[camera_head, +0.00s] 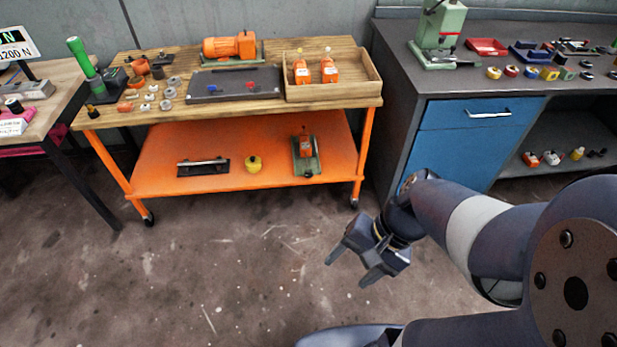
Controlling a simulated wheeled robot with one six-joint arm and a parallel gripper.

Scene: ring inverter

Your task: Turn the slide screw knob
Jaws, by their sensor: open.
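My gripper (349,270) is open and empty, with its two dark fingers apart, pointing down and left above the bare floor. It is in front of and below the orange cart (240,185), well clear of it. No slide screw knob can be made out for certain at this size. On the cart's lower shelf lies a dark slide-like unit with a silver bar (203,163). An orange device on a green base (306,155) stands at the right of that shelf. My gripper touches neither.
The cart's wooden top holds an orange motor (230,46), a wooden tray (333,92) and several small parts. A yellow round piece (254,163) sits on the lower shelf. A grey bench with a blue drawer (480,113) stands right. The floor before the cart is free.

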